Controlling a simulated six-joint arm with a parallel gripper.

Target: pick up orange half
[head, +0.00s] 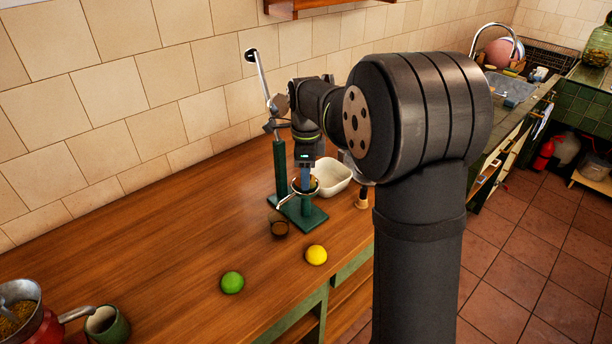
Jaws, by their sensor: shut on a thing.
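A juice press with a green base (314,219), a green post and a raised lever stands on the wooden counter near the tiled wall. Its ring-shaped metal cup holder sits above the base. My gripper (305,186) points down at this cup, its blue fingers shut on the orange half (314,183). Only a small orange patch of it shows between the fingers and the cup rim. I cannot tell whether it touches the cup.
A white bowl (335,177) stands right behind the press, with a small bottle (362,197) nearby. A mug (107,325) stands front left. The counter's left middle is clear.

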